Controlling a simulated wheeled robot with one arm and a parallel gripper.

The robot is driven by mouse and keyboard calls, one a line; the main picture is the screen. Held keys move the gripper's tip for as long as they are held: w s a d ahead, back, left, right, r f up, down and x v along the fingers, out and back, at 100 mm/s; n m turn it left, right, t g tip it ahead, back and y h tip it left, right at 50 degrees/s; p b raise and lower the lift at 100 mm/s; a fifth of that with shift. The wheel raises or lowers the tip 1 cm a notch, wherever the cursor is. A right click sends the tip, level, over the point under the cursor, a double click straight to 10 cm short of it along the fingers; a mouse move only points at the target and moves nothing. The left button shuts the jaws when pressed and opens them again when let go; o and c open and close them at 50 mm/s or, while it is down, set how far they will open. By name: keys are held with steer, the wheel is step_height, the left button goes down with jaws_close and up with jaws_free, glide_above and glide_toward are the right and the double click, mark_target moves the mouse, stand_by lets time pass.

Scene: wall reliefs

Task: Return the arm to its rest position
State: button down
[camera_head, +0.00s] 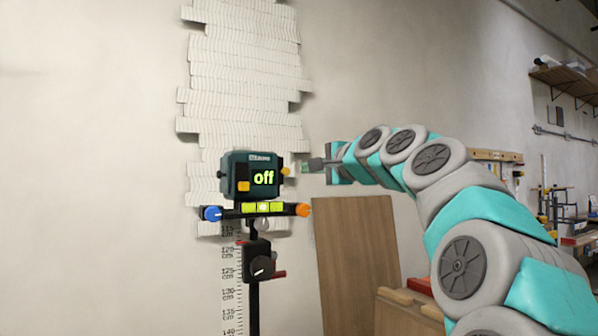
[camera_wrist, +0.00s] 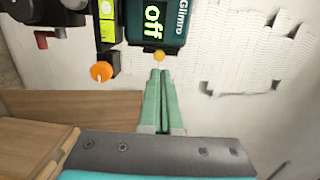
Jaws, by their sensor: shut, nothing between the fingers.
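My arm reaches in from the right in the head view, bent, with its end pointing left. My gripper (camera_head: 306,165) is close to the right side of a dark green device (camera_head: 238,180) whose screen reads "off". In the wrist view my gripper (camera_wrist: 160,74) has its two green fingers shut together with nothing between them. The fingertips are just below a small yellow knob (camera_wrist: 159,54) on the device; I cannot tell for certain whether they touch it.
The device sits on a stand with a level bar (camera_head: 262,208) that has blue and orange knobs. A white relief (camera_head: 245,75) covers the wall behind. A wooden board (camera_head: 355,262) leans on the wall below my arm. Shelves (camera_head: 565,80) are at the far right.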

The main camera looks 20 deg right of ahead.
steer(key=s, duration=0.6)
steer(key=s+a+f+n+g+y, duration=0.1)
steer(key=s+a+f+n+g, duration=0.15)
steer(key=a+f, duration=0.55)
steer(key=s+a+f+n+g, duration=0.1)
steer(key=a+f+n+g, duration=0.35)
steer(key=f, duration=0.75)
steer(key=s+a+f+n+g+y, duration=0.1)
steer(key=s+a+f+n+g, duration=0.1)
steer(key=a+f, duration=0.6)
steer(key=s+a+f+n+g+h, duration=0.1)
steer(key=s+f+n+g, duration=0.15)
steer(key=s+f, duration=0.6)
steer(key=s+f+n+g+h, duration=0.15)
steer(key=s+f+g, duration=0.35)
steer(key=f, duration=0.6)
steer(key=s+d+f+n+g, duration=0.1)
steer(key=s+f, duration=0.3)
steer(key=s, duration=0.4)
steer(key=s+d+f+n+g+h, duration=0.1)
steer(key=s+f+n+g, duration=0.1)
steer(key=s+f, duration=0.3)
steer(key=s, duration=0.3)
steer(key=shift+d+f+n, duration=0.15)
steer(key=shift+d+n, duration=0.25)
steer(key=shift+w, duration=0.2)
